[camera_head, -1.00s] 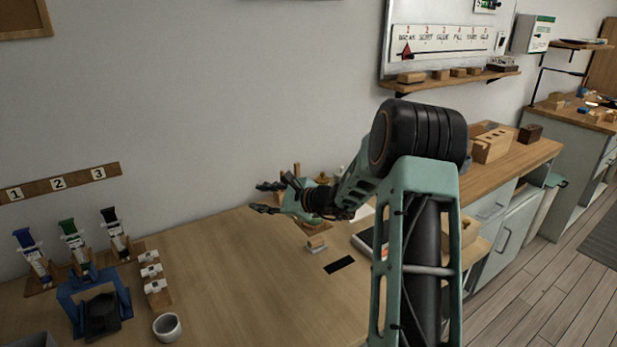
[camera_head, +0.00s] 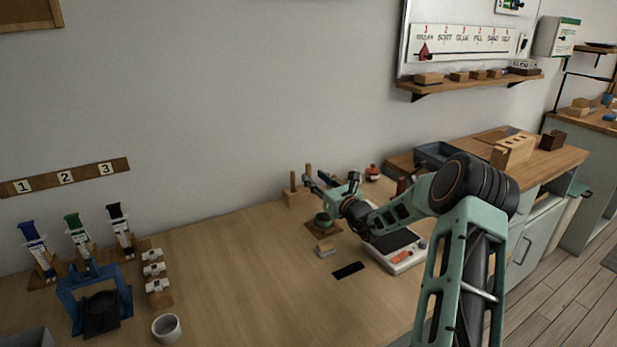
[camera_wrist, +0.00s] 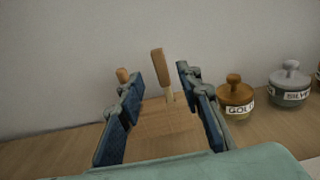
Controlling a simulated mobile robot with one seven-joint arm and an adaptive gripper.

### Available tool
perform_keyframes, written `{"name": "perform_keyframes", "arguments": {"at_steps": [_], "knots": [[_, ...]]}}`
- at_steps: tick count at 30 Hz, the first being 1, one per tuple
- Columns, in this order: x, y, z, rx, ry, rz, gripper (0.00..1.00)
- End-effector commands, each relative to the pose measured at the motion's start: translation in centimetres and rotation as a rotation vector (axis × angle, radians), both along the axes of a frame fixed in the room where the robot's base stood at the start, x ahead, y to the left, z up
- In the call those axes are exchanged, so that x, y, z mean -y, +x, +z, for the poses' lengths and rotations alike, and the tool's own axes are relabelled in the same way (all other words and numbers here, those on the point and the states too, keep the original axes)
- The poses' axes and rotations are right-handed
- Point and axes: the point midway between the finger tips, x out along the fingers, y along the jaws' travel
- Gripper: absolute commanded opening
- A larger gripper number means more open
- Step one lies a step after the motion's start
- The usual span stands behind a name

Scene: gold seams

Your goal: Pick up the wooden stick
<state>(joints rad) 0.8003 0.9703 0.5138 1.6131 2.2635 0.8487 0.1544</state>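Two wooden sticks stand upright in a wooden block (camera_wrist: 168,120) against the wall. One stick (camera_wrist: 159,68) has a wider, flat upper part and a thin lower shaft. I cannot tell which one the task names. The block also shows in the head view (camera_head: 297,200). My gripper (camera_wrist: 157,82) is open and empty in the wrist view. The flat stick appears between its fingers, beyond the tips and apart from them. In the head view my gripper (camera_head: 331,181) is just right of the block.
A gold-labelled jar (camera_wrist: 236,98) and a silver-labelled jar (camera_wrist: 289,85) stand right of my gripper. The table's middle left is clear; a cup (camera_head: 167,328) stands at the front.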

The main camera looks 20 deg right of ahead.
Motion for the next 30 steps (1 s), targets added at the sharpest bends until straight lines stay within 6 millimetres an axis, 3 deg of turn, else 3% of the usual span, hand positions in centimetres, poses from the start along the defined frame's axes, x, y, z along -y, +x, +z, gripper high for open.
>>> {"name": "perform_keyframes", "arguments": {"at_steps": [12,22,30], "knots": [[-0.7,4.6,-0.3,0.001,-0.001,0.001,0.33],[-0.8,5.0,-0.3,0.000,-0.001,0.000,0.33],[-0.8,5.0,-0.3,0.000,-0.002,0.000,0.03]]}}
